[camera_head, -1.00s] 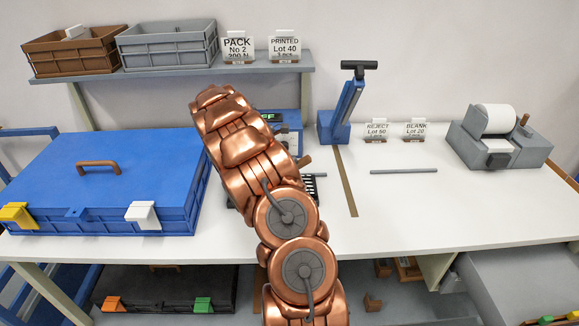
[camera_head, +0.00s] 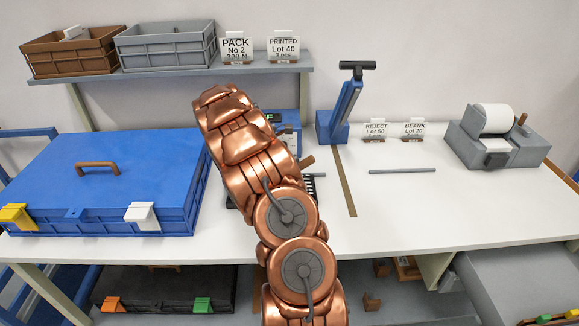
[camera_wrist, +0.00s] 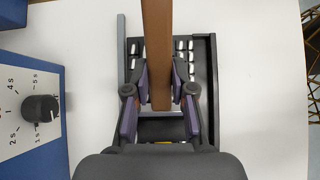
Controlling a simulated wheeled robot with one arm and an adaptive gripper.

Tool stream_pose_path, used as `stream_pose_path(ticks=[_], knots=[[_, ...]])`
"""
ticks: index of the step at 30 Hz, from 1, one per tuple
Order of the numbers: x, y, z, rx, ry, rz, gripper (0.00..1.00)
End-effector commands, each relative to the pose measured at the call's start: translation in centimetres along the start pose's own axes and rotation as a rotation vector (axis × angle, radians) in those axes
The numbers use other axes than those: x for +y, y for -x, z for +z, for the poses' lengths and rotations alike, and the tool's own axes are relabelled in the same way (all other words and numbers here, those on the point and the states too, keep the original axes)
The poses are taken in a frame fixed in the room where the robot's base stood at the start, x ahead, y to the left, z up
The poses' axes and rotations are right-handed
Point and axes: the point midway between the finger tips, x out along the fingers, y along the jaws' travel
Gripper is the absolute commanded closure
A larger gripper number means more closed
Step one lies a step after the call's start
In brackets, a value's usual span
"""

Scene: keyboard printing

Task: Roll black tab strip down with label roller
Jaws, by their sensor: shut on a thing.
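My gripper (camera_wrist: 160,108) is shut on a brown bar-like handle (camera_wrist: 157,40), which appears to be the label roller's. The handle runs up the middle of the wrist view, and its working end cannot be made out. Below it lies a black keyboard-like piece (camera_wrist: 184,68) with rows of white marks, in a dark frame (camera_wrist: 212,80). I cannot tell whether the roller touches it. No black tab strip can be told apart; the handle and fingers cover the middle. In the head view my arm hides the gripper, and a brown handle end (camera_head: 307,162) shows beside it.
A blue device with a black dial (camera_wrist: 40,108) stands left of the gripper. A blue lever press (camera_head: 340,112) stands behind, right of my arm. A grey rod (camera_head: 402,171) and a label dispenser (camera_head: 505,150) lie farther right. A large blue case (camera_head: 130,160) fills the left. The front right table is clear.

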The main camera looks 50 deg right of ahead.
Motion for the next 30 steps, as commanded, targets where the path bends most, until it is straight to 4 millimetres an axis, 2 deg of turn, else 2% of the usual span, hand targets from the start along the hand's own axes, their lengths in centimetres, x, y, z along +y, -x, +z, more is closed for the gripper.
stream_pose_path(ticks=[30], knots=[[0.0,-0.84,0.82,0.0,0.0,0.0,1.0]])
